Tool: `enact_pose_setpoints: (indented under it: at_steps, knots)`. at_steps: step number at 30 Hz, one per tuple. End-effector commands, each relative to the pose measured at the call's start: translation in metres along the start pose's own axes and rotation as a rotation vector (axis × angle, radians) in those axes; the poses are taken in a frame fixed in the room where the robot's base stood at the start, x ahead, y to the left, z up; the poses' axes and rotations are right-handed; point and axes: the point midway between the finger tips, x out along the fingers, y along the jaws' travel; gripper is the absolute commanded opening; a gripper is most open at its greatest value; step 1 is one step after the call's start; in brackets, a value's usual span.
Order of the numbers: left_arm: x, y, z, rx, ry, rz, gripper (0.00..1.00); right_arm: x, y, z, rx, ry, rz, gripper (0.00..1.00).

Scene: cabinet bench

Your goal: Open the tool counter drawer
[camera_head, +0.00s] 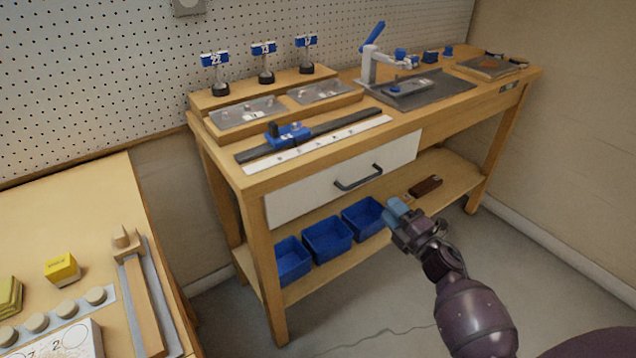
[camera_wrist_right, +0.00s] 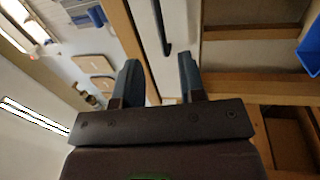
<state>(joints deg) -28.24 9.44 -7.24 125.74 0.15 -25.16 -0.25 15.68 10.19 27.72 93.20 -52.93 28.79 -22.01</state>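The tool counter drawer (camera_head: 310,185) has a white front under the wooden counter top, and it looks closed, flush with the frame. Its dark bar handle (camera_head: 358,177) is in the middle of the front. In the right wrist view the handle (camera_wrist_right: 161,28) shows near the top, beyond my fingers. My right gripper (camera_head: 396,210) is to the lower right of the handle in the head view, apart from it. In the right wrist view my right gripper (camera_wrist_right: 160,68) has its two fingers spread with nothing between them. My left gripper is not in view.
Several blue bins (camera_head: 327,237) and a dark brown block (camera_head: 425,185) are on the lower shelf (camera_head: 450,168). A blue and grey gauge (camera_head: 288,132) and a white press (camera_head: 372,68) stand on the counter. Another wooden table (camera_head: 70,215) is at left. The floor before the counter is mostly clear.

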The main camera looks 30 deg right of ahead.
Motion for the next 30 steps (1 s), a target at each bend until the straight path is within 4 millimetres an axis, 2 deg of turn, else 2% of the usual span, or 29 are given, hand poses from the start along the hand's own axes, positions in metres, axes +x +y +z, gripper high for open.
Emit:
enact_pose_setpoints:
  at_steps: [7,21,30]
  knots:
    - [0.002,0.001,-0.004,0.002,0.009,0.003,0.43,0.019,0.000,0.001,-0.012,0.006,0.003,0.37]
    - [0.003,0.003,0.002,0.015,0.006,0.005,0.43,0.093,-0.001,0.001,-0.009,0.004,0.001,0.37]
    - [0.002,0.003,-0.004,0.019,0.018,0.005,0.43,0.110,0.000,0.001,-0.010,0.004,0.002,0.37]
